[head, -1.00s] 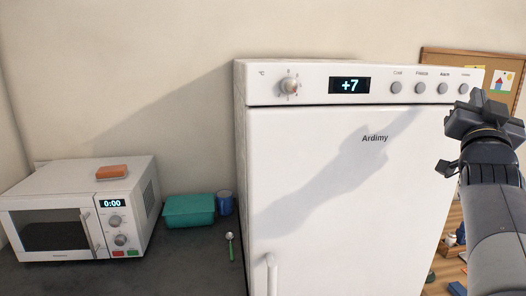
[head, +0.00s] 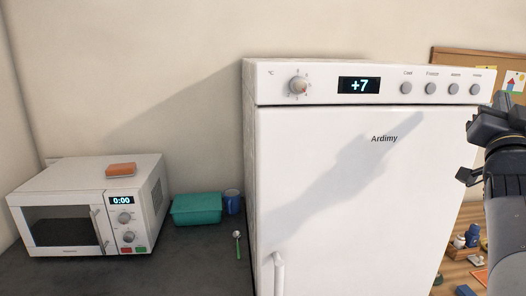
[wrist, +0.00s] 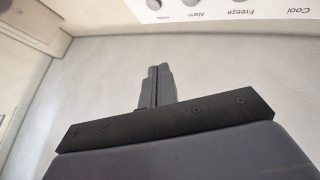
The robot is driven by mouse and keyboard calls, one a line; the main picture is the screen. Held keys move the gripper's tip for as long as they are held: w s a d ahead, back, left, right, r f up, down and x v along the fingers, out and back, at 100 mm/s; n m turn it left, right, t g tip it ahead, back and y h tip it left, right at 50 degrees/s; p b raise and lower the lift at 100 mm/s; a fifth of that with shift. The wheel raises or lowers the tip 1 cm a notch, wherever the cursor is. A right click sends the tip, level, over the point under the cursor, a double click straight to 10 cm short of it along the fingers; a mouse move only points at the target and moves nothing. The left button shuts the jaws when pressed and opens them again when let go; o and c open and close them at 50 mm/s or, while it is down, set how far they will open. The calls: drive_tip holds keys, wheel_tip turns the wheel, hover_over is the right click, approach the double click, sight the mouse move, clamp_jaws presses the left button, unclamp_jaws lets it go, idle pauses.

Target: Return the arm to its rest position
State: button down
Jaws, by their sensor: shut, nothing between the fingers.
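My gripper (head: 474,147) is at the right edge of the head view, in front of the right side of the white fridge (head: 340,190). In the wrist view my gripper (wrist: 157,72) has its two fingers together with nothing between them. Beyond the fingers is the fridge's white front, with the button panel (wrist: 215,10) at the top of that view. My arm runs down out of the picture at the right, and part of it is cut off by the frame edge.
A microwave (head: 70,225) with an orange sponge-like block (head: 121,169) on top stands on the dark counter (head: 190,270) at left. A teal box (head: 197,209), a blue mug (head: 232,203) and a green-handled spoon (head: 238,246) are beside the fridge. A corkboard (head: 450,58) hangs behind right.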

drive_tip(key=w+b, duration=0.2)
drive_tip(key=w, duration=0.1)
drive_tip(key=w+b, duration=0.1)
drive_tip(key=shift+w+a+f, duration=0.2)
drive_tip(key=shift+w+f, duration=0.05)
drive_tip(key=shift+b, duration=0.55)
